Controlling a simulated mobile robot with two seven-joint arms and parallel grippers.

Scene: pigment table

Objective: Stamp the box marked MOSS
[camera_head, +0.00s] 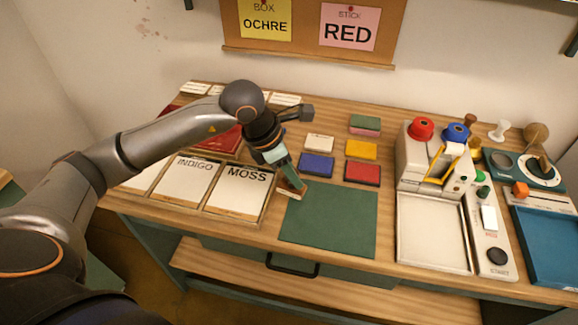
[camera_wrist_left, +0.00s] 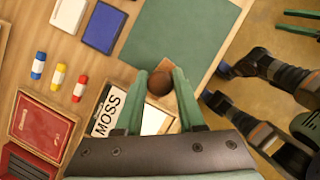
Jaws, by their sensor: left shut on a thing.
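The box marked MOSS (camera_head: 238,190) lies on the table, right of the box marked INDIGO (camera_head: 187,184); its label also shows in the left wrist view (camera_wrist_left: 108,112).
Coloured pads, including a blue one (camera_head: 316,163) and a red one (camera_head: 362,173), lie behind the mat. A white machine (camera_head: 424,160) stands to the right. Small coloured sticks (camera_wrist_left: 58,77) lie beyond the MOSS box. Wall notes read BOX OCHRE (camera_head: 265,23) and STICK RED (camera_head: 349,27).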

